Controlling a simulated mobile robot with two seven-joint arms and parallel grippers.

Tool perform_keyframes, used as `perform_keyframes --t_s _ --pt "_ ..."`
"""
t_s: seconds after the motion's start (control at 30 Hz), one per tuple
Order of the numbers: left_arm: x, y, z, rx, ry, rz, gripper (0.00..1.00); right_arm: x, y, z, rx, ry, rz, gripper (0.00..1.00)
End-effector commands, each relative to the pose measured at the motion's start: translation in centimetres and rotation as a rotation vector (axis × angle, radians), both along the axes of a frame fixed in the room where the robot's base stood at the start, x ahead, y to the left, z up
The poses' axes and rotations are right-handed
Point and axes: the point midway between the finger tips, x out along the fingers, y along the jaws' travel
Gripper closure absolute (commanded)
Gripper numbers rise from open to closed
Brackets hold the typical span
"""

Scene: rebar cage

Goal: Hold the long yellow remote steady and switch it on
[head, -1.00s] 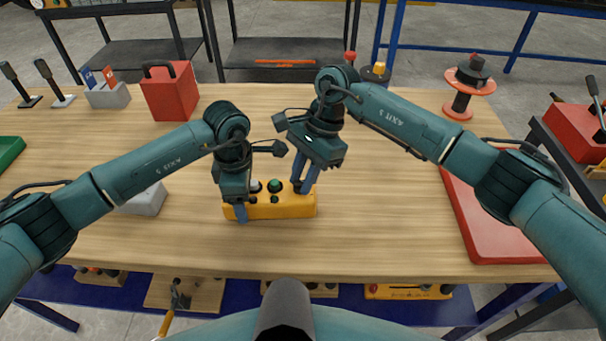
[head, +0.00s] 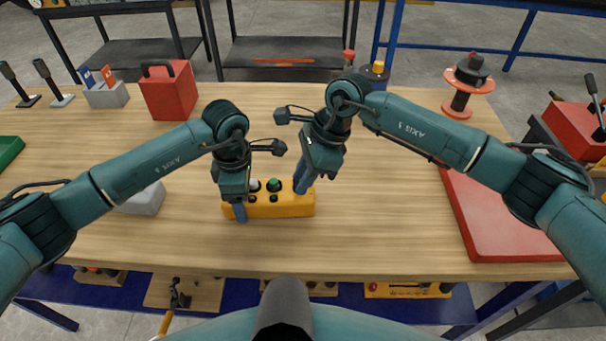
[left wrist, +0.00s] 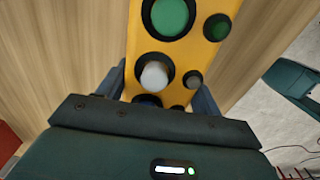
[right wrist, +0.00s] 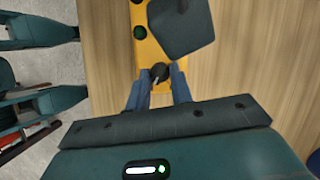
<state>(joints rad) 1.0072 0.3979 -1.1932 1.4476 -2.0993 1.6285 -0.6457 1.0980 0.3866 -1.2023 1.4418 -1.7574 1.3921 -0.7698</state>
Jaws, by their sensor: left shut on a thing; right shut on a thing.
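The long yellow remote (head: 270,210) lies on the wooden table in front of me. On its top are a white button (left wrist: 155,75), a large green button (left wrist: 172,15) and smaller dark ones. My left gripper (head: 239,212) is shut on the remote's left end, one finger on each long side. My right gripper (head: 301,188) is at the remote's right end. In the right wrist view its fingers are shut on a dark round knob (right wrist: 160,72) on top of the yellow remote (right wrist: 150,55). The fingers partly hide the knob's sides.
A grey block (head: 145,200) stands left of the remote. A red canister (head: 168,90) is behind, left. A red tray (head: 500,215) lies at the right, with a red-and-dark spool (head: 467,85) behind it. Bare table lies between the remote and the tray.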

Motion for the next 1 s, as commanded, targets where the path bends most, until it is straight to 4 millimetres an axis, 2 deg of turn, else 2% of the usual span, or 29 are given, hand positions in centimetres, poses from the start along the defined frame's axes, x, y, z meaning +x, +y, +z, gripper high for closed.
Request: perform_keyframes --t_s 0.53,0.57,0.6,0.8,1.0 --pt "-0.01 -0.02 0.02 0.000 0.000 -0.001 0.70 0.02 0.02 0.08 0.003 -0.002 -0.033 1.00" --pt "-0.01 -0.02 0.02 0.000 0.000 -0.001 0.70 0.02 0.02 0.08 0.003 -0.002 -0.033 0.76" --pt "-0.01 -0.02 0.02 0.000 0.000 -0.001 0.70 0.02 0.02 0.08 0.003 -0.001 -0.033 0.73" --pt "-0.01 -0.02 0.02 0.000 0.000 -0.001 0.70 0.00 0.02 0.06 0.002 0.000 -0.033 0.57" --pt "-0.01 -0.02 0.03 0.000 0.000 -0.001 0.70 -0.02 0.01 0.04 0.002 -0.001 -0.032 0.56"
